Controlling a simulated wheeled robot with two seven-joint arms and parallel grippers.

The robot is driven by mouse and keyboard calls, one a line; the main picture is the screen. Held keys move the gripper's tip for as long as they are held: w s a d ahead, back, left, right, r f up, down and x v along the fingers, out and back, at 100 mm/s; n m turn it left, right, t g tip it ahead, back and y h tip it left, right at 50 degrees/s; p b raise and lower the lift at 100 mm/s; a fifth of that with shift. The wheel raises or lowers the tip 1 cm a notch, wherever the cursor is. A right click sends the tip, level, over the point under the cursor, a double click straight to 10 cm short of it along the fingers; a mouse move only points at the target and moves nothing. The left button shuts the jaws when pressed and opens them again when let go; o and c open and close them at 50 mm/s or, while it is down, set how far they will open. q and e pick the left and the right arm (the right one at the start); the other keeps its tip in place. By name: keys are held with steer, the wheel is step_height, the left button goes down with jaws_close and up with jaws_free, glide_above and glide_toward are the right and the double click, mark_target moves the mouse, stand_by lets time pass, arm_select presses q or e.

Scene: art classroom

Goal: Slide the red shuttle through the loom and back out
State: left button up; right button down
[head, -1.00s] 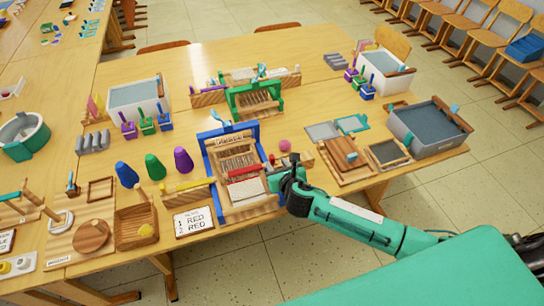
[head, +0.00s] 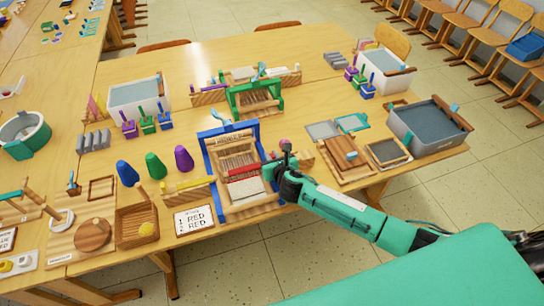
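The blue-framed loom (head: 207,163) stands near the front edge of the table, with pale threads strung across it and a white woven piece at its front. The red shuttle (head: 243,172) lies across the threads, its visible part pointing to the loom's right side. My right gripper (head: 284,156) is just right of the loom's right post, at the shuttle's right end. The dark gripper body hides that end, and I cannot tell whether the fingers touch or hold it. My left gripper is not in view.
A green loom (head: 255,97) is farther back. Wooden frames (head: 345,160) and a grey tub (head: 428,127) occupy the right side. A pink ball shows beside my gripper.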

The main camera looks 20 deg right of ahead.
mark_target(310, 153)
steer(key=shift+d, duration=0.2)
steer(key=d, duration=0.4)
steer(key=d+p, duration=0.1)
steer(key=d, duration=0.4)
steer(key=d+p, duration=0.1)
steer(key=d, duration=0.3)
steer(key=shift+w+d, duration=0.25)
steer(key=shift+d, duration=0.15)
steer(key=c, duration=1.4)
jaws_free()
steer(key=shift+d, duration=0.15)
steer(key=shift+s, duration=0.1)
steer(key=shift+s+r, duration=0.1)
steer(key=shift+s, duration=0.15)
steer(key=b+v, duration=0.1)
steer(key=v, duration=1.2)
steer(key=shift+b, duration=0.3)
